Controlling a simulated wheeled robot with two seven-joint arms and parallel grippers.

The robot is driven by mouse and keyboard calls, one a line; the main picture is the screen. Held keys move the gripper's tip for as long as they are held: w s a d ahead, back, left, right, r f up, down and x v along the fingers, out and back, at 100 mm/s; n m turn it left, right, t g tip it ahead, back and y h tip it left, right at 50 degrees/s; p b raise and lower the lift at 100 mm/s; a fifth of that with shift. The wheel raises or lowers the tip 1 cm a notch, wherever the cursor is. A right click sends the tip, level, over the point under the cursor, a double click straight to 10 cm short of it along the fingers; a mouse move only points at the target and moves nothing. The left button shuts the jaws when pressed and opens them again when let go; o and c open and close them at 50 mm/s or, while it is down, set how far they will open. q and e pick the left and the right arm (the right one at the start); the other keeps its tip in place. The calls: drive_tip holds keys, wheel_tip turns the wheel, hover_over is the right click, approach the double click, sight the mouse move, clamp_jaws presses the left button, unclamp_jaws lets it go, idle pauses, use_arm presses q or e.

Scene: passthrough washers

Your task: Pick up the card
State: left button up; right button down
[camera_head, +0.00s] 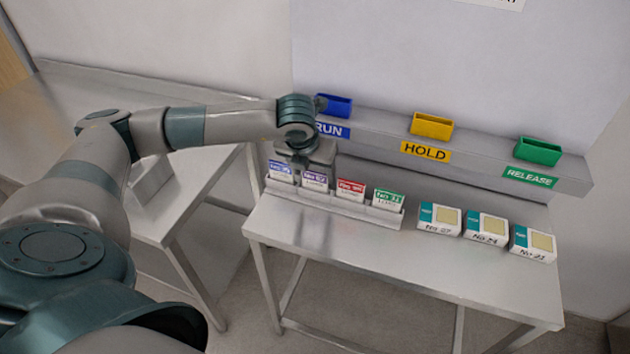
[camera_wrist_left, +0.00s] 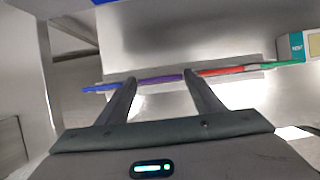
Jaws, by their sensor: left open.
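Several upright cards stand in a grey rack (camera_head: 335,207) on the metal table: a blue-topped card (camera_head: 281,171), a purple-topped card (camera_head: 315,181), a red-topped card (camera_head: 350,191) and a green-topped card (camera_head: 387,200). My left gripper (camera_head: 302,167) is over the rack's left part, close to the purple card. In the left wrist view the open fingers (camera_wrist_left: 160,76) lie on either side of the purple card (camera_wrist_left: 160,79), with nothing clearly gripped. The blue card (camera_wrist_left: 101,88) is left of them, the red card (camera_wrist_left: 222,71) right. My right gripper is not in view.
A raised ledge behind holds blue (camera_head: 335,105), yellow (camera_head: 432,125) and green (camera_head: 538,151) holders, labelled RUN, HOLD and RELEASE. Several small white boxes (camera_head: 485,227) stand right of the rack. The table's front (camera_head: 400,260) is clear. Another metal table (camera_head: 190,185) is at left.

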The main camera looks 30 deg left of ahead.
sight(318, 182)
use_arm(q)
drive_tip(key=shift+p+x, duration=0.35)
drive_tip(key=shift+x, duration=1.05)
drive_tip(key=c, duration=0.7)
